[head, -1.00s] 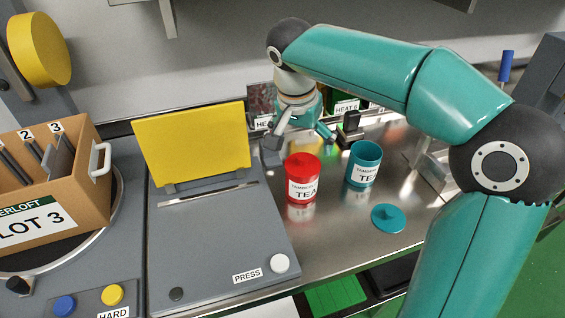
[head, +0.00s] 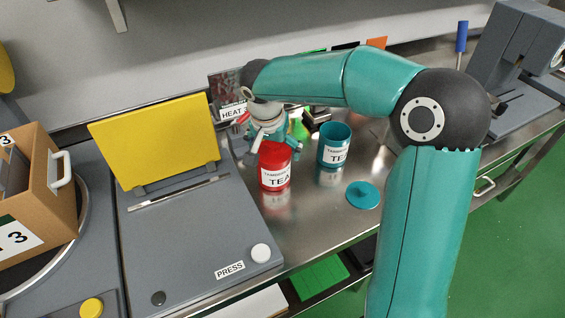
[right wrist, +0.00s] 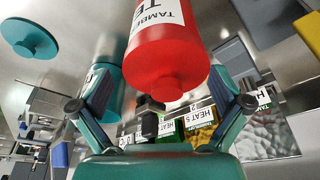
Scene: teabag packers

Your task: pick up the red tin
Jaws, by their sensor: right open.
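The red tin (head: 275,172) stands upright on the steel counter with its white TEA label facing the front. My right gripper (head: 276,148) is open, close behind and over the top of the tin, hiding part of its lid. In the right wrist view the red tin (right wrist: 165,52) appears upside down, with its knobbed lid toward me and between the spread fingers of my right gripper (right wrist: 163,100). I see no grip on the tin. My left gripper is not in view.
An open teal tin (head: 334,150) stands close to the right of the red tin, its teal lid (head: 362,195) lying in front. The grey press (head: 200,235) with its yellow plate (head: 155,140) is at left. Heat-labelled packs (head: 233,112) stand behind. A cardboard box (head: 45,220) sits far left.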

